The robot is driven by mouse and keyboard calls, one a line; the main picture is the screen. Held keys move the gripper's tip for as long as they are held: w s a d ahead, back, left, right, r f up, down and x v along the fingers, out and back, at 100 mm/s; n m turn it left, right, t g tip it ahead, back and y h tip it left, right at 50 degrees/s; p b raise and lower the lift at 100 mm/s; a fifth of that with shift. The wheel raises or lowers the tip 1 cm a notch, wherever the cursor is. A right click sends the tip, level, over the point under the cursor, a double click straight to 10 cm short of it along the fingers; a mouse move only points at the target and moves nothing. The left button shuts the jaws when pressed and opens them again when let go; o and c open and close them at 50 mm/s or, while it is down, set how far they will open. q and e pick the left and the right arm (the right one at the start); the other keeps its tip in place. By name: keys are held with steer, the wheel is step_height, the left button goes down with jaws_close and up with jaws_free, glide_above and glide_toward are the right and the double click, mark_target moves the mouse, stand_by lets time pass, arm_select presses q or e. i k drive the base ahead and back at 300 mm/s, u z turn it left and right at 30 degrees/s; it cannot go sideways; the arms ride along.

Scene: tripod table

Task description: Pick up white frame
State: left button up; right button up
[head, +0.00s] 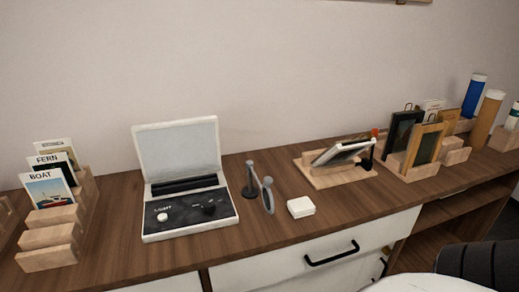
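A flat white-edged piece that looks like a frame (341,152) leans at a tilt on a wooden stand (325,179) right of the middle of the head view. Neither of my grippers shows in the head view, and nothing is seen touching the white-edged frame.
A wooden rack (422,173) holds a black frame (402,134) and a wooden frame (427,145). A card holder (48,238) is far left. Tabletop before the stand is clear.

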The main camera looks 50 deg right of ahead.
mark_target(343, 150)
steer(key=u, duration=1.25)
steer(key=k, duration=1.3)
steer(key=z, duration=1.95)
steer(key=i, duration=0.15)
steer(key=u, duration=0.15)
